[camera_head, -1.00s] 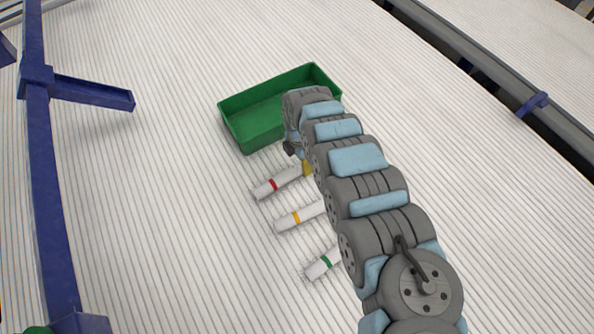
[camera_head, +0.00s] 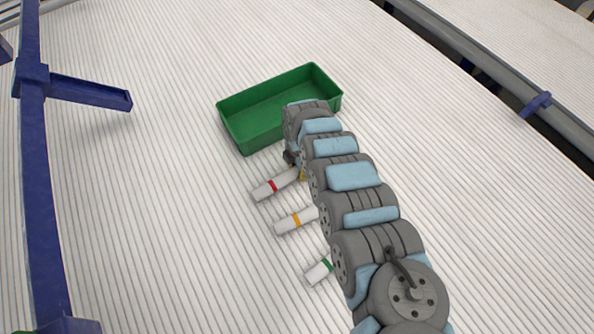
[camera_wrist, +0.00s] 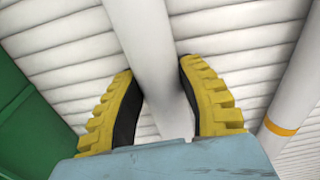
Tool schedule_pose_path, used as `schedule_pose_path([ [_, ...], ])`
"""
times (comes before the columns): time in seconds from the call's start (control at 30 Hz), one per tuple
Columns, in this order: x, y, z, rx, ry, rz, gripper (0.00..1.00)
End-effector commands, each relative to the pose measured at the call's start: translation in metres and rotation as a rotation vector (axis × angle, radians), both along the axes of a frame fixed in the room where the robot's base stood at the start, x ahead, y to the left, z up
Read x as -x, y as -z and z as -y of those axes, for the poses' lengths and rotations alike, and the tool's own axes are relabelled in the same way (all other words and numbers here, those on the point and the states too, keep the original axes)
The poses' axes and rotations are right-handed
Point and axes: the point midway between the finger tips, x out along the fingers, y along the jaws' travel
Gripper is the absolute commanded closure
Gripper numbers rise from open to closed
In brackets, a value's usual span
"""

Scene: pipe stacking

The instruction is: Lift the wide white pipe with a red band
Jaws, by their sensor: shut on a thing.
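The white pipe with a red band (camera_head: 284,180) lies on the ribbed white surface, just below the green bin in the head view. Its right end is hidden by my arm. In the wrist view the white pipe (camera_wrist: 146,40) runs between the two yellow, black-padded fingers of my gripper (camera_wrist: 156,67), which is shut on it. The red band is out of sight there. In the head view only a bit of yellow finger of my gripper (camera_head: 302,174) shows beside the pipe. I cannot tell any gap between pipe and surface.
A pipe with a yellow band (camera_head: 285,226) and one with a green band (camera_head: 315,275) lie below. The yellow-banded pipe also shows in the wrist view (camera_wrist: 305,85). The open green bin (camera_head: 245,143) looks empty where visible. A blue frame (camera_head: 40,200) stands left.

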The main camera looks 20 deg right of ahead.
Motion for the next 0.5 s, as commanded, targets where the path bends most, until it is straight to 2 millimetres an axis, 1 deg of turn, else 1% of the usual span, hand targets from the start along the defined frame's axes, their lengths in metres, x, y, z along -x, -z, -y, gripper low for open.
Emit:
schedule_pose_path([
  [0.33, 0.000, 0.000, 0.000, 0.000, 0.000, 0.000, 1.00],
  [0.43, 0.000, -0.006, 0.000, 0.000, -0.001, 0.000, 1.00],
  [0.5, 0.000, -0.014, 0.000, 0.001, -0.001, 0.001, 1.00],
])
